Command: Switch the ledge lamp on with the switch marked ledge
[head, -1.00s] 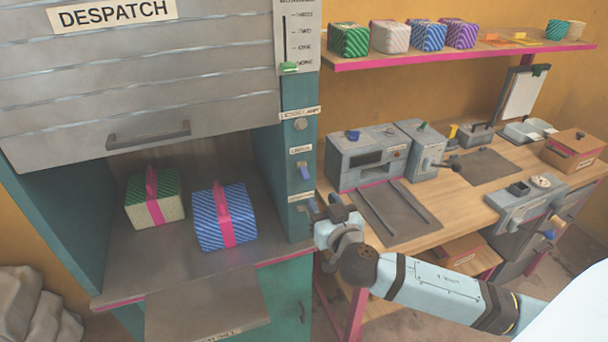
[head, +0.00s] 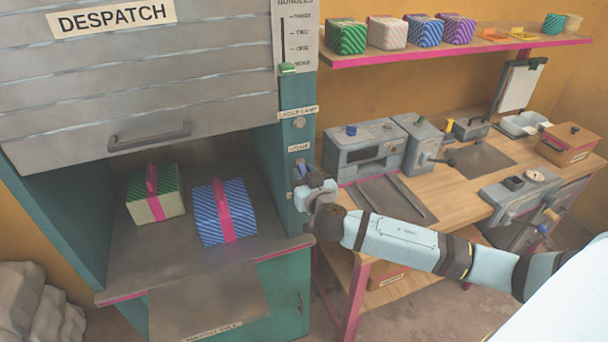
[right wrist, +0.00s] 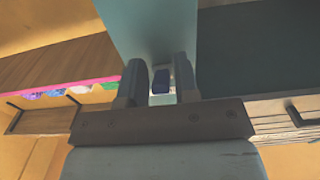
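The ledge lamp label (head: 298,112) is on the teal post, with a round grey lamp (head: 299,123) below it that looks unlit. Under that, a small label (head: 299,148) seems to read ledge, though the print is blurred. A blue switch lever (head: 299,169) sits below this label, partly covered by my right gripper (head: 302,180). My left gripper is out of view.
The despatch ledge (head: 115,284) holds a green bundle (head: 154,193) and a blue bundle (head: 224,212), under a raised grey shutter (head: 60,100). A green slider (head: 287,69) is higher on the post. A workbench (head: 420,190) with grey machines stands right, beneath a shelf (head: 460,47).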

